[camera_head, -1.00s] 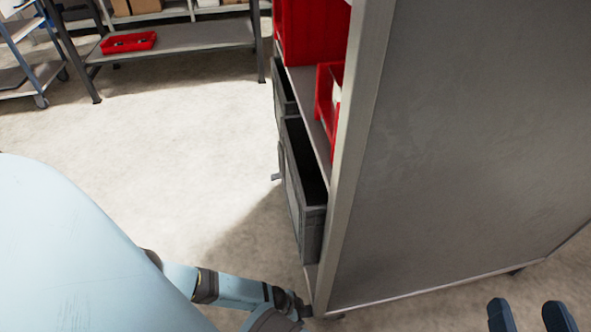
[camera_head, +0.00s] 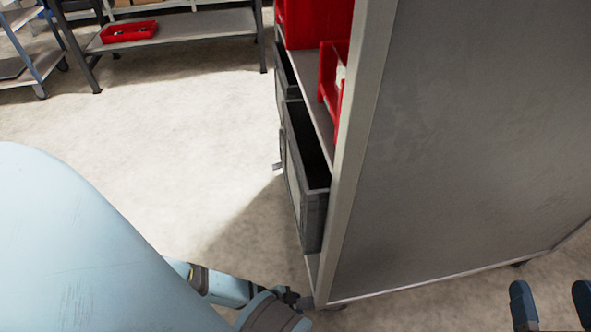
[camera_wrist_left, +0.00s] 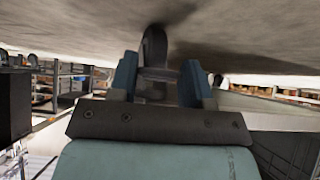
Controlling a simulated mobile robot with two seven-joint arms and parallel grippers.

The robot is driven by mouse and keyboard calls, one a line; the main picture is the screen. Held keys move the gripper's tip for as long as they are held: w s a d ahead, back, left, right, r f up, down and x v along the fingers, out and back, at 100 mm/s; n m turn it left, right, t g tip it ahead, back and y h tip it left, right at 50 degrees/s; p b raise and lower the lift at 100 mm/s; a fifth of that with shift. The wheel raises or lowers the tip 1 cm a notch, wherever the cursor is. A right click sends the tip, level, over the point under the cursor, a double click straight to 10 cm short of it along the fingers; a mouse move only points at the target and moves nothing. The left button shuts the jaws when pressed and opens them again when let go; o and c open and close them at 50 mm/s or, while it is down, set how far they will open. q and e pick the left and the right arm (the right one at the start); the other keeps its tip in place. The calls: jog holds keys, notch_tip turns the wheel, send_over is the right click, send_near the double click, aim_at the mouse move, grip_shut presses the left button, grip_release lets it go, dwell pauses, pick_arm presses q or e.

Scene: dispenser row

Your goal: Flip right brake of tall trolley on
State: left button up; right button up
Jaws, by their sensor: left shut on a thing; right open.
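The tall trolley (camera_head: 465,150) stands at the right in the head view, its grey side panel facing me. My left gripper (camera_head: 304,301) is low at its near bottom corner, partly hidden by my own arm. In the left wrist view a dark caster wheel (camera_wrist_left: 154,45) stands beyond the blue fingers of my left gripper (camera_wrist_left: 158,82). The gripper is shut on the dark brake part (camera_wrist_left: 153,88) at this caster; its exact tilt is hard to make out. My right gripper (camera_head: 551,303) is open and empty at the lower right, in front of the side panel.
Grey bins (camera_head: 308,185) and red bins (camera_head: 328,85) sit on the trolley's shelves. A workbench (camera_head: 190,30) with a red tray (camera_head: 130,31) on its lower shelf and a blue-framed cart (camera_head: 30,55) stand at the back left. The floor (camera_head: 170,140) between is clear.

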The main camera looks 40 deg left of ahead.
pick_arm(q)
jog(key=shift+f+t+h, duration=0.4)
jog(key=shift+f+t, duration=0.1)
jog(key=shift+f, duration=0.15)
pick_arm(e)
jog(key=shift+f, duration=0.15)
pick_arm(q)
jog(key=shift+t, duration=0.3)
pick_arm(e)
jog(key=shift+f, duration=0.15)
pick_arm(q)
jog(key=o, duration=0.9)
pick_arm(e)
jog(key=shift+r, duration=0.2)
